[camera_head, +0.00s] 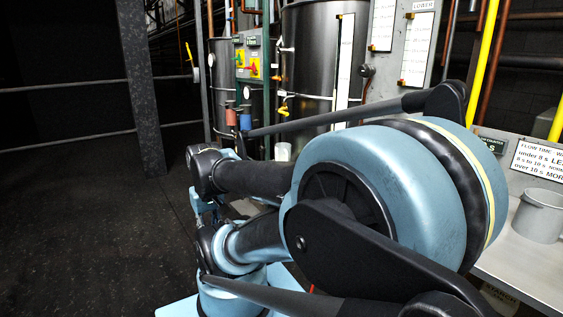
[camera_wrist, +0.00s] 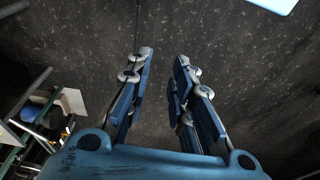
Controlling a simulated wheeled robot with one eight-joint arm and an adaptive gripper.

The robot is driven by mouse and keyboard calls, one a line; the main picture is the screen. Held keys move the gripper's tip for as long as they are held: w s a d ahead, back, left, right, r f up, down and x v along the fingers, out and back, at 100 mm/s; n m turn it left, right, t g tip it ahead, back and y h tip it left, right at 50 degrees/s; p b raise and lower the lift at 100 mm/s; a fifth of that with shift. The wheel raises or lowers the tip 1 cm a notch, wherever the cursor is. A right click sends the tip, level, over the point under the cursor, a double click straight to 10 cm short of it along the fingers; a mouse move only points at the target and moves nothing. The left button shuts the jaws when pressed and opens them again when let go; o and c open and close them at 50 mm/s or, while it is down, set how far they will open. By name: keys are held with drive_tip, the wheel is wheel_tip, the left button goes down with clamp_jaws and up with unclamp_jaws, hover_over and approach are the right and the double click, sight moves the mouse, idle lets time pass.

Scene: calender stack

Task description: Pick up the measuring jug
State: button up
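A grey, open-topped vessel with a handle, which looks like the measuring jug (camera_head: 541,217), stands upright on the pale bench at the right edge of the head view. A smaller pale cup (camera_head: 283,152) shows behind my arm near the middle; I cannot tell exactly what it is. My gripper (camera_wrist: 163,60) is open in the wrist view, its two fingers apart with only dark floor between them. No jug shows between the fingers. In the head view my gripper is mostly hidden by the arm, left of and well away from the grey vessel.
The pale bench (camera_head: 515,262) runs along the right, with a flow time sign (camera_head: 540,160) behind it. Dark tanks (camera_head: 310,65), pipes and a valve panel (camera_head: 250,62) stand at the back. A dark post (camera_head: 140,90) and rails stand left; the floor (camera_head: 80,220) there is clear.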

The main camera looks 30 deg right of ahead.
drive_tip(key=w+d+r+m+h, duration=0.4)
drive_tip(key=w+d+r, duration=0.3)
drive_tip(key=w+d, duration=0.35)
drive_tip(key=w+d+f+m+g+h, duration=0.1)
drive_tip(key=w+d+m+h, duration=0.4)
drive_tip(key=w+d, duration=0.65)
drive_tip(key=w+d+m+g+h, duration=0.1)
drive_tip(key=w+d+m+h, duration=0.55)
drive_tip(key=w, duration=0.85)
drive_tip(key=w+d+f+m+g+h, duration=0.2)
drive_tip(key=w+d+f+m, duration=0.3)
drive_tip(key=d+f, duration=0.4)
drive_tip(key=shift+n, duration=0.45)
drive_tip(key=d, duration=1)
drive_tip(key=s+d, duration=0.1)
drive_tip(key=d, duration=0.4)
drive_tip(key=shift+d+f, duration=0.25)
drive_tip(key=shift+f, duration=0.1)
clamp_jaws()
